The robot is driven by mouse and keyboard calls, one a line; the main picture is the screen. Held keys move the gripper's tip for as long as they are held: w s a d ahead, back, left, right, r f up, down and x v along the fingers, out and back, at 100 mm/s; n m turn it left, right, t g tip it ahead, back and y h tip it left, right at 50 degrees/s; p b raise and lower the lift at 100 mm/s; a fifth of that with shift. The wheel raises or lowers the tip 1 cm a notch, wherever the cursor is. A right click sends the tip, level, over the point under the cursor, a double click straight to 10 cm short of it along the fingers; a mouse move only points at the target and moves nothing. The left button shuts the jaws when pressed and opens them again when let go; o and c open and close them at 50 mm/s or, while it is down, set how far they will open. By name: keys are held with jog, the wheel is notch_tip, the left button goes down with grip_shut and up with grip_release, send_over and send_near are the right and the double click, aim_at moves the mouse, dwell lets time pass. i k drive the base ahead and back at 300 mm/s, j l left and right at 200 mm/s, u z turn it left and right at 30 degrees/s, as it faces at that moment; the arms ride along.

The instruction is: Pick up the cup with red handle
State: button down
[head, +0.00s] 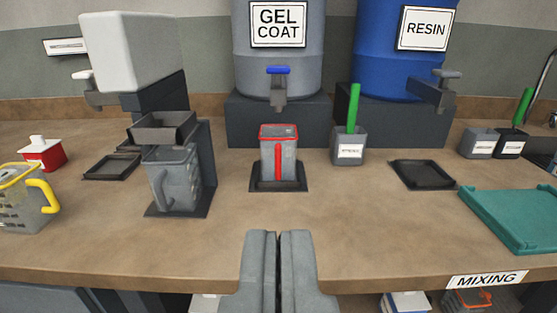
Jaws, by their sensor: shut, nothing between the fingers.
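The cup with red handle (278,154) stands upright on a small dark mat (262,186) near the middle of the bench. It is grey with a red rim, and its red handle faces me. It stands below the tap of the gel coat drum. My gripper (278,236) is at the bottom centre, in front of the cup and apart from it. Its two fingers are together with nothing held. A grey-handled cup (176,180) stands to the left under a dispenser, and a yellow-handled cup (24,197) is at the far left.
The gel coat drum (277,45) with a blue-handled tap and the blue resin drum (395,65) stand behind. A pot with a green-handled tool (348,146) is just right of the cup. A teal tray (510,218) lies at right. The bench between gripper and cup is clear.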

aim_at(277, 142)
jog(key=i+j+z, duration=0.2)
jog(key=j+z, duration=0.15)
jog(key=j, duration=0.5)
jog(key=i+j+z, duration=0.1)
jog(key=j+z, duration=0.3)
jog(key=j, duration=0.45)
jog(key=j+z, duration=0.35)
jog(key=j, duration=0.5)
jog(key=k, duration=0.05)
